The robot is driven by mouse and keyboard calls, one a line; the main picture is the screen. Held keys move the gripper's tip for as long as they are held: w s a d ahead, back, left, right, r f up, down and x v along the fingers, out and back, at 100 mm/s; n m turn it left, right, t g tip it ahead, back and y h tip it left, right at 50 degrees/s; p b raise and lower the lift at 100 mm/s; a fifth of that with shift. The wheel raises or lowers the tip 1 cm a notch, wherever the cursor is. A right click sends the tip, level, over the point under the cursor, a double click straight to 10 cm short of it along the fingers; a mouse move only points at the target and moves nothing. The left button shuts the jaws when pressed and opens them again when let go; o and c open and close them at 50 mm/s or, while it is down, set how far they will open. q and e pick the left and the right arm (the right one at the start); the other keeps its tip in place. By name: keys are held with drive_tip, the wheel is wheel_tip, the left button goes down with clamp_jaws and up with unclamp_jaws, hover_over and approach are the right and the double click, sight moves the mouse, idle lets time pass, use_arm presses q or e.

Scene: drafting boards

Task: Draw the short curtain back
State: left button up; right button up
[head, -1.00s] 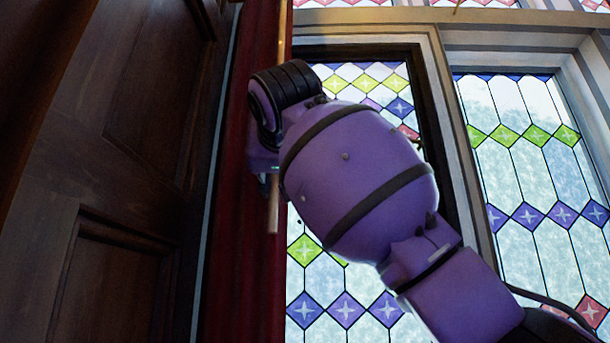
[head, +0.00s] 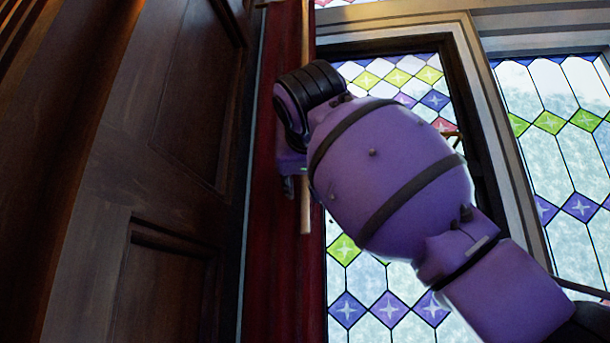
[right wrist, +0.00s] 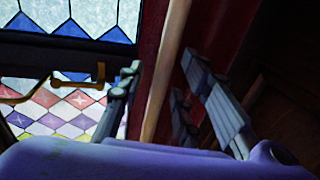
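The dark red curtain (head: 272,240) hangs as a narrow strip at the left side of the window in the head view. A thin light wooden rod (head: 305,215) hangs upright in front of its edge. My right gripper (head: 297,172) is at the rod, mostly hidden by my purple wrist. In the right wrist view the rod (right wrist: 168,60) runs between the spread fingers of the gripper (right wrist: 160,68), with a gap at the left finger. The red curtain (right wrist: 205,30) is behind the rod there. My left gripper is not in view.
A dark wooden panelled wall or door (head: 150,180) fills the left, close to the curtain. A stained-glass window (head: 375,300) in a dark frame is behind my right arm. A brass handle (right wrist: 98,72) is left of the fingers in the right wrist view.

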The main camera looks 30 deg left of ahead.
drive_tip(key=v, duration=1.2)
idle(0.4)
